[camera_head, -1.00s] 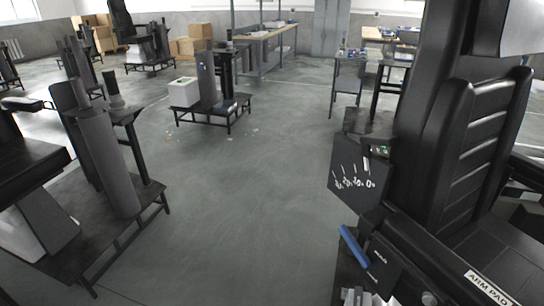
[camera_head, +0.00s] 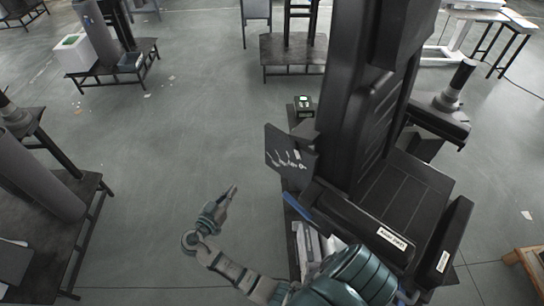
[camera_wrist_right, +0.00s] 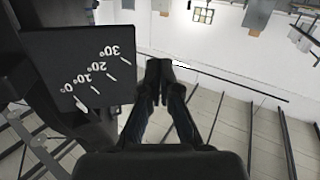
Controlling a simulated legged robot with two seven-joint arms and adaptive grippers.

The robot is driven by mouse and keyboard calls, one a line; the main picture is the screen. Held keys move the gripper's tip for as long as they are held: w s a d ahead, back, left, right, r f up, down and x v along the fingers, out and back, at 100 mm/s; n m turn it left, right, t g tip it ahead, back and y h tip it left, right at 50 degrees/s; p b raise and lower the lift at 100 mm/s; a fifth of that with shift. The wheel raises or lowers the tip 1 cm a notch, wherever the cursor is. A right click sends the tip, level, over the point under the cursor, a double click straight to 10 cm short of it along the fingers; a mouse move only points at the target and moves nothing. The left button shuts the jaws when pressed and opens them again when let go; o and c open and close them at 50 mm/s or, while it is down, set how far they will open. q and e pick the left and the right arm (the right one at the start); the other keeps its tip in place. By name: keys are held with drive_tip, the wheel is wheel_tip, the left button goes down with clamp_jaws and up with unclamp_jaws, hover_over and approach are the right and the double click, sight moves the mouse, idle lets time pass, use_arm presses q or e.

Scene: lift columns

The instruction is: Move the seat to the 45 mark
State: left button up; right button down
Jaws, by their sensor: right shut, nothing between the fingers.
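The black seat (camera_head: 408,190) has a tall ribbed backrest (camera_head: 372,125) standing near upright, at the right of the head view. A dark angle plate (camera_head: 283,146) with white marks is on its left side. In the right wrist view the plate (camera_wrist_right: 62,50) shows 0°, 10°, 20° and 30°; I read no 45. A blue lever (camera_head: 299,208) lies low along the seat's side, below the plate, partly hidden. My right gripper (camera_head: 233,190) is shut and empty, left of the plate and lever, apart from both. Its closed fingers show in the wrist view (camera_wrist_right: 159,75). My left gripper is not visible.
A small box with a green display (camera_head: 303,101) stands behind the plate. A dark low platform (camera_head: 290,52) is farther back. A grey column on a stand (camera_head: 50,205) is at left. The floor (camera_head: 175,145) left of my right gripper is clear.

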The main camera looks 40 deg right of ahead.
drive_tip(key=s+d+r+m+g+h+p, duration=0.1)
drive_tip(key=s+r+m+g+h, duration=0.1)
drive_tip(key=s+r+m+g, duration=0.15)
drive_tip(key=p, duration=0.2)
approach(271, 161)
drive_tip(key=d, duration=0.4)
drive_tip(key=d+p, duration=0.1)
drive_tip(key=w+d, duration=0.1)
drive_tip(key=shift+d+r+m+g, duration=0.15)
drive_tip(key=shift+r+m+g, duration=0.2)
drive_tip(key=shift+d+f, duration=0.1)
drive_tip(key=shift+d, duration=0.35)
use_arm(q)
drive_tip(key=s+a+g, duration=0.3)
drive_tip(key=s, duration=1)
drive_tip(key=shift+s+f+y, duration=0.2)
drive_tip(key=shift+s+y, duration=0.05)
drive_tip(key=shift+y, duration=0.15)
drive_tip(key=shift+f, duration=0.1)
use_arm(e)
drive_tip(key=shift+w, duration=0.1)
